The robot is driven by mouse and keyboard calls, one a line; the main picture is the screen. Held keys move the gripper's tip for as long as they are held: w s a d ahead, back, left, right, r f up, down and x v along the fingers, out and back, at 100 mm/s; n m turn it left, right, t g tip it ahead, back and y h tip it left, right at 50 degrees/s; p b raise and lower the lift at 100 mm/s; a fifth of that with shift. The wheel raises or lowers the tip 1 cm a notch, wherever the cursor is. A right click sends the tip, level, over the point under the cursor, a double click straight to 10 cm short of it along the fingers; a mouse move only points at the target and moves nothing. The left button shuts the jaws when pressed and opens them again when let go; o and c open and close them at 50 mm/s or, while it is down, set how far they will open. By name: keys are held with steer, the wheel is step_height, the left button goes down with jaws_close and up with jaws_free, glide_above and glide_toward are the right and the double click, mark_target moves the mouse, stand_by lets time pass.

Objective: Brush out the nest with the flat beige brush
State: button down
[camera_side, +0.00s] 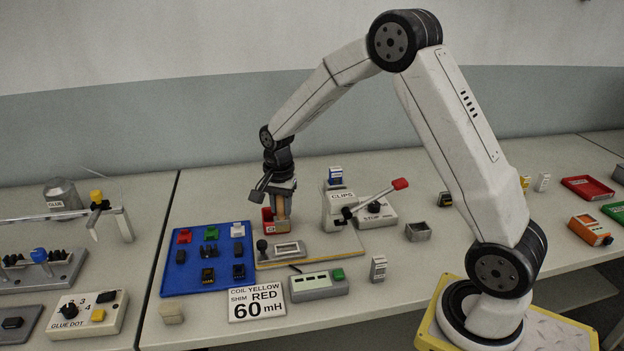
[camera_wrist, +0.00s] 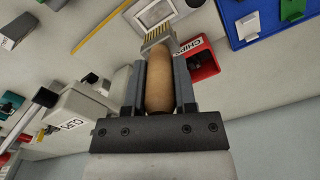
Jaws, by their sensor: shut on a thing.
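My gripper (camera_side: 281,200) is shut on the brush (camera_side: 281,208), which hangs upright with its bristle end down. In the wrist view the brush's rounded tan handle (camera_wrist: 160,78) sits between both fingers, and its pale flat bristle head (camera_wrist: 158,36) shows beyond them. A grey block with a pale recessed top (camera_side: 287,249), probably the nest, sits on the tan board (camera_side: 330,249). The brush is behind this block in the side view, apart from it. A red box marked CHIPS (camera_wrist: 202,62) is close beside the brush; I cannot tell if they touch.
A blue tray (camera_side: 208,278) with connector parts lies left. A sign (camera_side: 257,303) reads coil yellow, shim red, 60 mH. A grey box with a green button (camera_side: 319,284) is in front.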

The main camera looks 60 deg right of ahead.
mark_target(288, 229)
steer(key=shift+f, duration=2.7)
steer(key=shift+f, duration=0.7)
steer(key=shift+s+d, duration=0.25)
steer(key=shift+s+d+r, duration=0.1)
steer(key=shift+s+d, duration=0.15)
steer(key=shift+s, duration=0.1)
steer(key=shift+w+a, duration=0.25)
steer(key=shift+w, duration=0.1)
steer(key=shift+w+a, duration=0.2)
steer(key=shift+a, duration=0.05)
steer(key=shift+d, duration=0.15)
stand_by(0.4)
